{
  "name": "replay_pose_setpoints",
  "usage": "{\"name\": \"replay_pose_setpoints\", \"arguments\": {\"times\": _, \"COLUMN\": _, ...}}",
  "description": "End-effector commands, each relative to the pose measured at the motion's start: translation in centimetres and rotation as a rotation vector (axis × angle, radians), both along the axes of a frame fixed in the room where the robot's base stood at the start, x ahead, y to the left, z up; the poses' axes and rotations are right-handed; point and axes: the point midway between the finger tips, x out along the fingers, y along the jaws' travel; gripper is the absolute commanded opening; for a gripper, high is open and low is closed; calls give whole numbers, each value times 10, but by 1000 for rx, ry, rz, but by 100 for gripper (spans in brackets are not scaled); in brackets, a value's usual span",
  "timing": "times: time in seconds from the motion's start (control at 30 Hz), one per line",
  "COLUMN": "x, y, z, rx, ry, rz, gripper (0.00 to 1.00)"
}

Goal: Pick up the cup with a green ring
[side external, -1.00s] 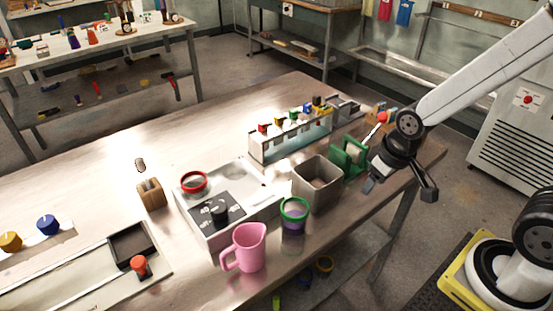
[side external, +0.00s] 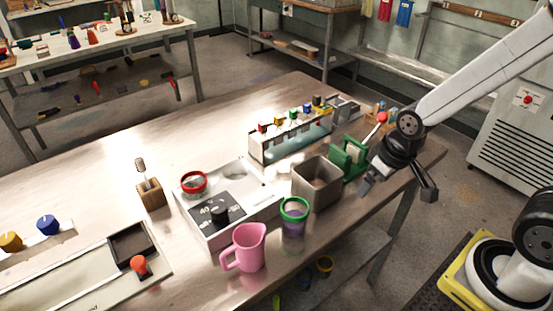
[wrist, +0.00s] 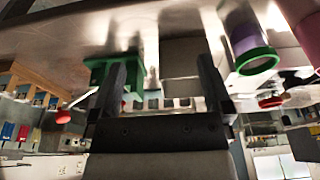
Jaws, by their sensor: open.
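The cup with a green ring (side external: 294,219) stands upright on the table near its front edge, between the pink jug and the grey square bin. It looks clear with purple in its lower part. In the wrist view the cup (wrist: 243,38) shows at the upper right, its green rim facing the camera. My gripper (side external: 373,181) is above the right end of the table, right of the cup and bin and apart from the cup. In the wrist view my gripper (wrist: 162,82) has its two fingers spread wide with nothing held between them.
A pink jug (side external: 249,248) stands left of the cup. A grey square bin (side external: 316,184) and a green tape dispenser (side external: 349,157) lie between cup and gripper. A scale (side external: 243,222) with a red ring (side external: 193,182) is behind the cup. The table's left rear is clear.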

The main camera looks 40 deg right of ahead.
Motion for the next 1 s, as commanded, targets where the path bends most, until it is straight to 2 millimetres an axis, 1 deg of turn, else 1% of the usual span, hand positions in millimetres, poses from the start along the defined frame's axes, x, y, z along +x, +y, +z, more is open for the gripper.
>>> {"name": "replay_pose_setpoints", "arguments": {"times": 0.2, "x": 0, "y": 0, "z": 1, "rx": 0, "ry": -1, "rz": 0, "gripper": 100}}
{"name": "replay_pose_setpoints", "arguments": {"times": 0.37, "x": 1, "y": 0, "z": 9, "rx": 0, "ry": -4, "rz": 0, "gripper": 100}}
{"name": "replay_pose_setpoints", "arguments": {"times": 0.8, "x": 1, "y": 0, "z": 51, "rx": 0, "ry": -4, "rz": 0, "gripper": 100}}
{"name": "replay_pose_setpoints", "arguments": {"times": 1.0, "x": -6, "y": 8, "z": 43, "rx": -69, "ry": 53, "rz": 143, "gripper": 100}}
